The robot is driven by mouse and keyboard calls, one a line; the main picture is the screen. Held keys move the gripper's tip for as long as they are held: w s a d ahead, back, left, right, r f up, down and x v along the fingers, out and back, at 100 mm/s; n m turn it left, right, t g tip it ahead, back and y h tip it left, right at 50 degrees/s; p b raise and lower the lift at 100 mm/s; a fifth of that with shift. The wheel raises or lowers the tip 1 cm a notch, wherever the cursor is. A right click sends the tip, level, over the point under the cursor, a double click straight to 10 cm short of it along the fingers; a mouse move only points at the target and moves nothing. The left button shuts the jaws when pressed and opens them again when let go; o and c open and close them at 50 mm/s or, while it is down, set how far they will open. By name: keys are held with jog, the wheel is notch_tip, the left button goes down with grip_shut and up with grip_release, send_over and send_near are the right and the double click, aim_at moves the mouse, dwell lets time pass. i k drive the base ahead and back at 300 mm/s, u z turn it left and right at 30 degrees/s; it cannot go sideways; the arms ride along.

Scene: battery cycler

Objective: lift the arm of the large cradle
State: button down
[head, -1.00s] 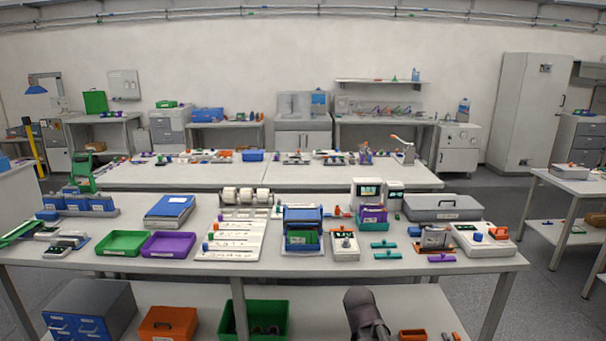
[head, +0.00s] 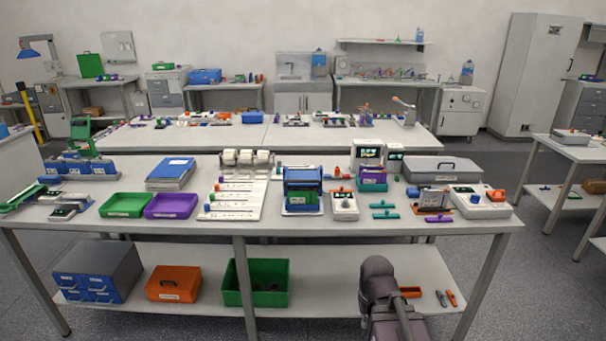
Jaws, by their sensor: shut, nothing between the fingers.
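At the left end of the front bench lies a low grey device with a long green bar (head: 22,200) along it. A smaller grey device with a dark top (head: 70,207) sits to its right. These look like cradles, but I cannot tell for sure which is the large one. The green bar looks low, close to its base. A grey and orange fixture (head: 434,200) stands toward the right end of the bench. My gripper is not in view; only a dark part of my arm shows at the bottom, right of centre, in front of the bench.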

aim_at(294, 177)
jog(key=k, duration=1.3)
jog(key=z, duration=0.5)
jog(key=i, duration=1.7)
jog(key=u, duration=0.5)
